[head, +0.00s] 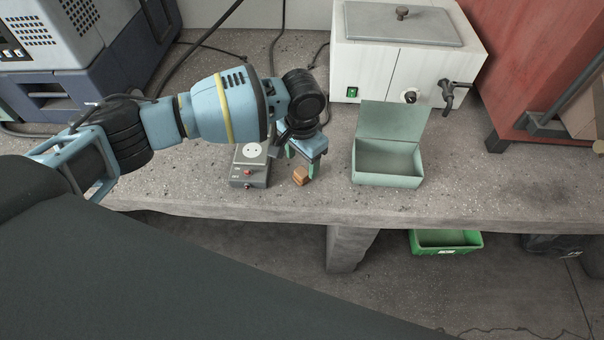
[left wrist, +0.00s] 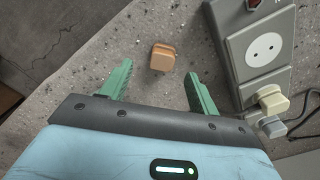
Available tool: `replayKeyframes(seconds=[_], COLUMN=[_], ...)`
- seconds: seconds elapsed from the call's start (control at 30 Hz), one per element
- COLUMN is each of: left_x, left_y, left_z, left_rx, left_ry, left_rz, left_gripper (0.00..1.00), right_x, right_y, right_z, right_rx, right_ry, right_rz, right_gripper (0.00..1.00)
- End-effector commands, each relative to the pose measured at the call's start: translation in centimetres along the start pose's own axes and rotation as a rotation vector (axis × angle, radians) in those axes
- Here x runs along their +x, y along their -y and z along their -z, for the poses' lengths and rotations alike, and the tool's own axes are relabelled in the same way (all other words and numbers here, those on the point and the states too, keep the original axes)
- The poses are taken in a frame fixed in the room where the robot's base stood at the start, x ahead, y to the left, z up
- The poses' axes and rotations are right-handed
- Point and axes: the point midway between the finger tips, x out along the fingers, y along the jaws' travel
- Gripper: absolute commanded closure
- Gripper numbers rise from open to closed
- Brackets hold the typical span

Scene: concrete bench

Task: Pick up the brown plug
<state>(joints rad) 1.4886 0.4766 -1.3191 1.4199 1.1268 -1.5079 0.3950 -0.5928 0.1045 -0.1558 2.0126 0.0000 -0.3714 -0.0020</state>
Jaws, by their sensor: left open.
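The brown plug (head: 300,176) lies on the concrete bench near its front edge. In the left wrist view the plug (left wrist: 162,57) sits ahead of my fingertips, roughly between their lines, and nothing holds it. My left gripper (head: 301,166) reaches down beside the plug; its green fingers are apart. In the left wrist view the left gripper (left wrist: 160,84) is open and empty. My right gripper is in neither view.
A grey socket strip (head: 249,165) stands just left of the plug; the left wrist view shows a cream plug (left wrist: 270,100) and a grey plug (left wrist: 284,121) at it. An open green box (head: 388,162) stands to the right. A white water bath (head: 408,62) is behind.

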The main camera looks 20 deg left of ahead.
Motion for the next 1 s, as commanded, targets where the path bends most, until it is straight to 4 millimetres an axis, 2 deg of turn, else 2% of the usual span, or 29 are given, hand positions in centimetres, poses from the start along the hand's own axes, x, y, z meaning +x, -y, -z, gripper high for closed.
replayKeyframes(seconds=[0.03, 0.27, 0.6, 0.9, 1.0], left_x=[0.6, 1.3, 5.6, 6.0, 6.0], left_y=[0.0, 0.1, 0.5, 0.5, 0.5], left_z=[0.0, 0.0, 0.2, 0.3, 0.3], left_rx=[0.0, 0.001, 0.001, 0.001, 0.001], left_ry=[0.001, 0.0, 0.001, -0.001, -0.001], left_rz=[-0.001, 0.0, -0.001, -0.001, -0.001], left_gripper=[0.39, 0.39, 0.39, 0.39, 0.51], right_x=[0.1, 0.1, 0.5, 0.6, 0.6], right_y=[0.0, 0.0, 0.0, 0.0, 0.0], right_z=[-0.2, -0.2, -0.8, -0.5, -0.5], right_rx=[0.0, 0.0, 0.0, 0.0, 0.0], right_ry=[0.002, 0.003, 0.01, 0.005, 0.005], right_rz=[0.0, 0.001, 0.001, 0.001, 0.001], right_gripper=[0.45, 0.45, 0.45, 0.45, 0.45])
